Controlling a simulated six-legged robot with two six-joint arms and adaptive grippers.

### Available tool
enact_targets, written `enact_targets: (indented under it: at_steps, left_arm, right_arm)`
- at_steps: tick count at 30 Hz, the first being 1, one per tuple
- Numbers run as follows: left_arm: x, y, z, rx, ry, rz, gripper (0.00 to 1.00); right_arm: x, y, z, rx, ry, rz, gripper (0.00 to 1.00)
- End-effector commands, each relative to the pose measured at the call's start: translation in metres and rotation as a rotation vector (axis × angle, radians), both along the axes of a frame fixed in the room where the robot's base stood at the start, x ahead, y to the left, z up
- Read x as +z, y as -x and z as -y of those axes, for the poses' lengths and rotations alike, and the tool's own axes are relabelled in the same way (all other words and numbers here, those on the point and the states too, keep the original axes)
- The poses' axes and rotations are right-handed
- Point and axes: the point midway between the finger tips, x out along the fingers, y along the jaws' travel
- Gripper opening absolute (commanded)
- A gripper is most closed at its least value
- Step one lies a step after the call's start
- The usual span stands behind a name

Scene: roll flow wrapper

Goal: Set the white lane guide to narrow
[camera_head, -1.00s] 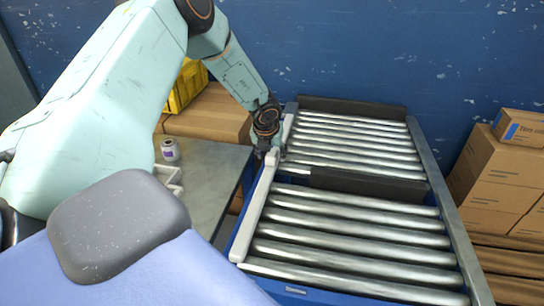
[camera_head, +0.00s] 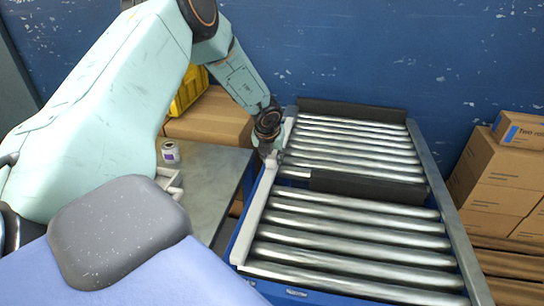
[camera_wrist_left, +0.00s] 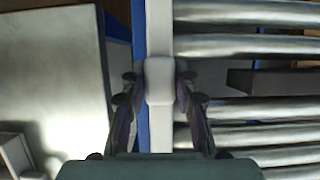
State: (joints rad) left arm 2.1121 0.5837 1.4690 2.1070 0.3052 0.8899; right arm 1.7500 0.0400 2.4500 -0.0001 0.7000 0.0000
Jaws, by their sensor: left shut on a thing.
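The white lane guide (camera_head: 253,218) is a long rail along the left side of the roller conveyor. It also shows in the left wrist view (camera_wrist_left: 159,30), with a raised white block (camera_wrist_left: 159,82) on it. My left gripper (camera_head: 270,150) is at the guide's middle, and in the left wrist view its two fingers (camera_wrist_left: 160,92) are on either side of the block, shut on it. The right gripper is in neither view.
The steel rollers (camera_head: 350,230) lie right of the guide, with a dark bar (camera_head: 368,186) across them. A grey table (camera_head: 215,180) with a small can (camera_head: 170,152) stands left. Cardboard boxes (camera_head: 495,170) stand right. A blue wall (camera_head: 350,50) is behind.

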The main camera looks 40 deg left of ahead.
Motion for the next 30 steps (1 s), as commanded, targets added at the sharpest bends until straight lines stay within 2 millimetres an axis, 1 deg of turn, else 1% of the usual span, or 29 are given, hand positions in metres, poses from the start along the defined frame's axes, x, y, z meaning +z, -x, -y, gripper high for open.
enact_targets:
  at_steps: [10, 13, 18, 21, 30]
  left_arm:
    - [0.000, -0.001, 0.001, -0.001, 0.000, 0.002, 0.00]
    - [0.000, -0.008, 0.011, -0.003, -0.002, 0.003, 0.00]
    - [0.000, -0.020, 0.033, -0.004, -0.002, 0.003, 0.00]
    - [0.000, -0.023, 0.040, -0.003, -0.001, 0.004, 0.00]
    - [0.001, -0.024, 0.041, -0.001, 0.000, 0.004, 0.00]
  right_arm:
    - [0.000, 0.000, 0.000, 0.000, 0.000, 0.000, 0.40]
    - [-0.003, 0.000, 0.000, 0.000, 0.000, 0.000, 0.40]
    - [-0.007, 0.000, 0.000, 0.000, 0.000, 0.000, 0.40]
    - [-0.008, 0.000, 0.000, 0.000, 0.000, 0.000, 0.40]
    - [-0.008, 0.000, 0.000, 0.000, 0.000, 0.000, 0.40]
